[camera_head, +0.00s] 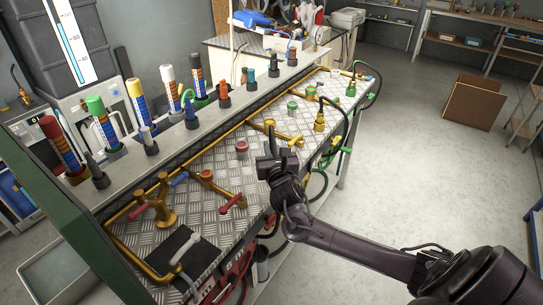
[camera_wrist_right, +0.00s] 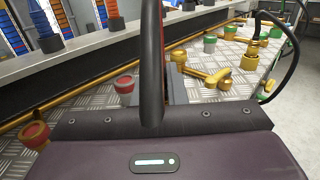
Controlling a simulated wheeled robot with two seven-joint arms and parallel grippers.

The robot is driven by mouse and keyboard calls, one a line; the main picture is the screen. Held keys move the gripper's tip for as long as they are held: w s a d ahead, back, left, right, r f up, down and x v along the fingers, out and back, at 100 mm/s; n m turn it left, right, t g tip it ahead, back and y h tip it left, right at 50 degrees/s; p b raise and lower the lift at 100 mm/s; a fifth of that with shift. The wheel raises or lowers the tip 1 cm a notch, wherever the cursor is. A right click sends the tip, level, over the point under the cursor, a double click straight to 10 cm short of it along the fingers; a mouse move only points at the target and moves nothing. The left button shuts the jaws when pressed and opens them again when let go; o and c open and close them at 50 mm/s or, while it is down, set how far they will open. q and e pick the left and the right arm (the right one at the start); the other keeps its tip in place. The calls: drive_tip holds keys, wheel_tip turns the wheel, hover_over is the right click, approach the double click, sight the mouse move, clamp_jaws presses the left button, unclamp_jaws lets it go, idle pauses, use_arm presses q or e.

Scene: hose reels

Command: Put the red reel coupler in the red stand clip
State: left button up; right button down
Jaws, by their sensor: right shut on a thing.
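My right gripper (camera_head: 275,163) is above the diamond-plate bench, near its front edge. In the right wrist view its dark finger (camera_wrist_right: 152,70) stands upright in the middle. A thin red strip (camera_wrist_right: 162,32) shows along that finger. It looks like part of the red reel coupler held in the jaws, but most of it is hidden. I cannot make out the red stand clip for certain. A round red-topped fitting (camera_head: 242,148) stands on the bench left of the gripper, apart from it. My left gripper is not in view.
Gold pipes (camera_head: 164,212) and red levers (camera_head: 231,204) stand up from the bench (camera_head: 215,175). A ledge behind carries a row of coloured cylinders (camera_head: 103,122). A green fitting (camera_head: 293,106) and black hoses (camera_head: 370,92) lie farther along.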

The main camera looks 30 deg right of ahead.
drive_tip(key=shift+f, duration=1.7)
drive_tip(key=c, duration=1.5)
unclamp_jaws()
drive_tip(key=shift+o, duration=0.2)
drive_tip(key=shift+r, duration=0.15)
drive_tip(key=b+v, duration=0.1)
drive_tip(key=v, duration=1.1)
